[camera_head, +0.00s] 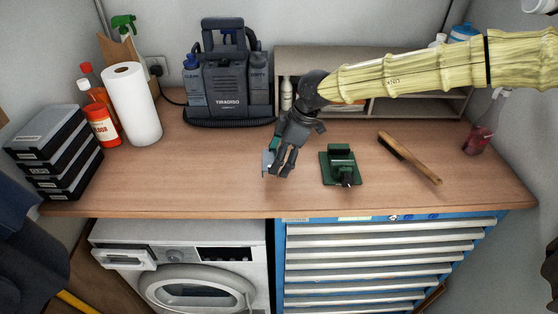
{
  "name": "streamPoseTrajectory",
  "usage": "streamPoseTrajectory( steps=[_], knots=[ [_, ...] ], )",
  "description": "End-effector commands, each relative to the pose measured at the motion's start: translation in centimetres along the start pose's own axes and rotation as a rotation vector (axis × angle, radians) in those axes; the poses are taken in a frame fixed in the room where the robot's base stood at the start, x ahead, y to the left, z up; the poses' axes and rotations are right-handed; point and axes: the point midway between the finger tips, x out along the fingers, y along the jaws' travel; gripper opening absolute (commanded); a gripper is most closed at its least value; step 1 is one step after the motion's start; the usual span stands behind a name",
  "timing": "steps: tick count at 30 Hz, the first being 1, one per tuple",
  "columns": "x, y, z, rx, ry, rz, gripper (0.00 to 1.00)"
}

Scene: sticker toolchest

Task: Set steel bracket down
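My gripper (279,165) hangs over the middle of the worktop, fingers pointing down, left of the green device. A small light-grey metal piece, seemingly the steel bracket (267,160), shows at the left side of the fingers. It looks held between them, and the fingers hide part of it. I cannot tell whether its lower end touches the wood or is slightly above it. A green device (340,167) on a flat base stands to the right of my gripper, apart from it.
The wooden worktop (215,180) is clear left of my gripper. A wooden-handled brush (409,157) lies at right. A grey cleaning machine (228,80) and shelf stand behind. A paper roll (132,105), bottles and stacked cases (60,150) stand left. A blue drawer cabinet (385,262) is below.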

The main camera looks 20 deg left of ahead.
Motion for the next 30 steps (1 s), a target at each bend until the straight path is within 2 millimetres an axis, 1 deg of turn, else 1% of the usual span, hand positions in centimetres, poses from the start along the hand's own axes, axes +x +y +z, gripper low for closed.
streamPoseTrajectory(
  steps=[5, 12, 15, 24, 25, 27, 28, 30],
  knots=[
    [0.0, 1.1, -0.1, 0.003, 0.001, 0.000, 0.45],
    [2.6, 0.9, 1.1, 0.002, 0.000, -0.002, 0.45],
    [3.2, 0.9, 1.3, 0.001, 0.000, 0.001, 0.45],
    [3.5, 0.9, 1.5, 0.001, 0.000, 0.001, 0.45],
    [3.5, 0.9, 1.5, 0.001, 0.000, 0.000, 0.85],
    [3.5, 0.9, 1.5, 0.001, 0.000, 0.000, 0.98],
    [3.5, 0.9, 1.5, 0.001, 0.000, 0.000, 1.00],
    [3.5, 0.9, 1.5, 0.001, 0.000, 0.000, 1.00]
  ],
)
